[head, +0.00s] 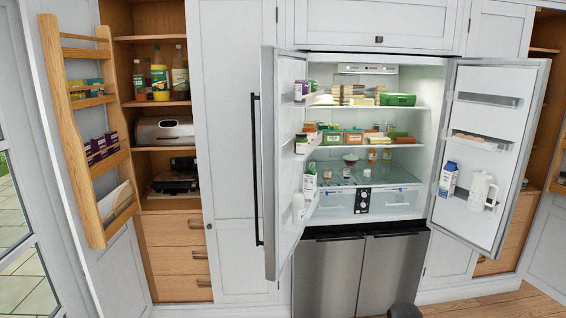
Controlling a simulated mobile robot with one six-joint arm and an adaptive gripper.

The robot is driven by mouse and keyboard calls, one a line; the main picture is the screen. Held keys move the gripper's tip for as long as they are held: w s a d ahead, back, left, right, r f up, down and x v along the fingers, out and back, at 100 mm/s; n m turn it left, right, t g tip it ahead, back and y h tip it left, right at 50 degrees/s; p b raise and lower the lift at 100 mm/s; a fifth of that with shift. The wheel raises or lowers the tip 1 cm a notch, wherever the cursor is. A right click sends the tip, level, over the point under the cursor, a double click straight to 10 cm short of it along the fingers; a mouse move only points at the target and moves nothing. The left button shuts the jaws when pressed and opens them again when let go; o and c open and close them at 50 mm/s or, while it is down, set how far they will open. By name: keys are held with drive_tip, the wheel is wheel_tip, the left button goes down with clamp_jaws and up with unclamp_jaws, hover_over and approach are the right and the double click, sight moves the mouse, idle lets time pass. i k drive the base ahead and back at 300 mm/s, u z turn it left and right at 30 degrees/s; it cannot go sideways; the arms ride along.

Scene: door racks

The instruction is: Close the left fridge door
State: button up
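The left fridge door (287,205) stands wide open, swung out toward me. Its black vertical handle (256,170) is on the outer face, at the left. Its inner shelves hold bottles and jars. The right fridge door (486,150) is also open, with a white jug and a carton in its lower shelf. The fridge interior (425,160) is lit and filled with food. My gripper cannot be made out; only a dark rounded piece shows at the bottom edge, right of centre.
Steel lower doors (355,272) under the fridge are shut. To the left are a tall white cabinet (225,130) and an open pantry with a swung-out wooden door rack (85,130). Wooden floor (515,302) shows at the lower right.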

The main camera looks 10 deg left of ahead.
sight(282, 171)
drive_tip(key=u, duration=5.1)
drive_tip(key=i, duration=0.1)
drive_tip(key=z, duration=3.05)
drive_tip(key=i, duration=1.55)
